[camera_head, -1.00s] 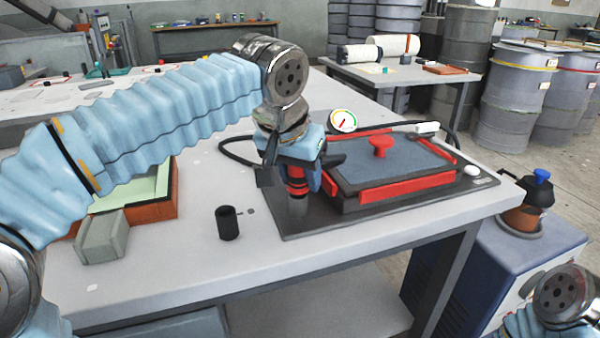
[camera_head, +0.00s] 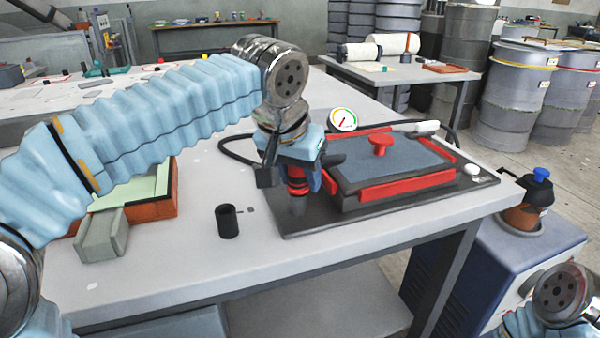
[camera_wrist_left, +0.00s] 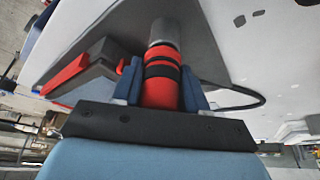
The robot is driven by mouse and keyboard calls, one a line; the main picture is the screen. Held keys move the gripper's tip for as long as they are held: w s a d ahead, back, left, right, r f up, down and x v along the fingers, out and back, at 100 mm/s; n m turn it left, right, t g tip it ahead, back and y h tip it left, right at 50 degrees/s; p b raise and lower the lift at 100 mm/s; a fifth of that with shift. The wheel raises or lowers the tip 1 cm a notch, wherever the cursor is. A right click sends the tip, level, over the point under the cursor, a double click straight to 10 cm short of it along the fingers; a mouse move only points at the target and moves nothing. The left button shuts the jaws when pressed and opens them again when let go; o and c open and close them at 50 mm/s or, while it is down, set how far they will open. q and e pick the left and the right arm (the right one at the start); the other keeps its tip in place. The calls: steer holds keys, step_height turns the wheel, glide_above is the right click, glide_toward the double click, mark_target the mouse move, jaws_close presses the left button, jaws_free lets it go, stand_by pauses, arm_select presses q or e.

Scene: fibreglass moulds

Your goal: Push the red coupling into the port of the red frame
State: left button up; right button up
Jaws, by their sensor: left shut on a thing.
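The red coupling (camera_head: 297,186) has black bands and a grey metal end. It also shows in the left wrist view (camera_wrist_left: 161,82), between the two fingers. My left gripper (camera_head: 298,175) is shut on it and holds it with the grey end down, at the left end of the red frame (camera_head: 405,187). The frame has a blue-grey top and a red knob (camera_head: 380,145). The port is hard to make out, and I cannot tell whether the coupling touches it. My right gripper is out of view; only a part of my right arm shows at the lower right.
A gauge (camera_head: 342,119) and a dark hose (camera_head: 232,150) lie behind the coupling. A black cylinder (camera_head: 227,221) stands on the table (camera_head: 170,270) to the left. A grey block (camera_head: 101,235) and an orange-brown mould (camera_head: 165,190) are farther left.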

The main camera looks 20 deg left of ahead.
arm_select(q)
steer(key=shift+f+b, duration=0.3)
steer(key=shift+f, duration=0.15)
steer(key=o, duration=1.2)
steer(key=shift+c, duration=0.2)
steer(key=p+v, duration=0.2)
steer(key=v, duration=1.2)
steer(key=shift+p, duration=0.3)
steer(key=shift+w, duration=0.1)
